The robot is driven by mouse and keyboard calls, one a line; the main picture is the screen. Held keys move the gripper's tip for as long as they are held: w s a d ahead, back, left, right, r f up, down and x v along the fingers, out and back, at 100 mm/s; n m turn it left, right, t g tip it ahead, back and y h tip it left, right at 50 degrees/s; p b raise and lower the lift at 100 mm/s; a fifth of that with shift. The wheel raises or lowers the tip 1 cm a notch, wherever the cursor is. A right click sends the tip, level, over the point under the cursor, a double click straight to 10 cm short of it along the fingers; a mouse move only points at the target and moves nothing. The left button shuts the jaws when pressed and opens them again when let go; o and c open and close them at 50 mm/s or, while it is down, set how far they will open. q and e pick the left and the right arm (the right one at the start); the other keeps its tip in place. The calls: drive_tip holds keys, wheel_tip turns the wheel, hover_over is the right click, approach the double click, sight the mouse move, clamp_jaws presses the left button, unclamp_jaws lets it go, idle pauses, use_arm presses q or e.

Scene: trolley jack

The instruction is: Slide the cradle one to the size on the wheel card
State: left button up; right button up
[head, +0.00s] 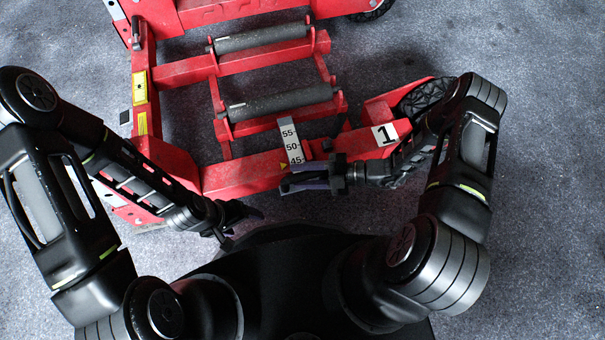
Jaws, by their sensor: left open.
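The red trolley jack (235,183) fills the upper middle of the head view. Cradle one carries a white plate marked 1 (384,134). A pale scale (291,141) shows 55, 50 and 45, and a yellow pointer (284,166) sits by the 45. My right gripper (284,178) reaches left over the floor, close to the near red beam just below the scale; whether it holds anything is unclear. My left gripper (250,213) is open, low in front of the jack, its fingers partly hidden. I cannot make out a wheel card.
Two dark rollers lie across the red frame, one far (260,37) and one near (281,102). A black wheel (425,97) stands at the jack's right side. Yellow labels (139,87) mark the left beam. Grey carpet (540,170) is clear on the right.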

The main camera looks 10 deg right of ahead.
clamp_jaws()
idle(1.2)
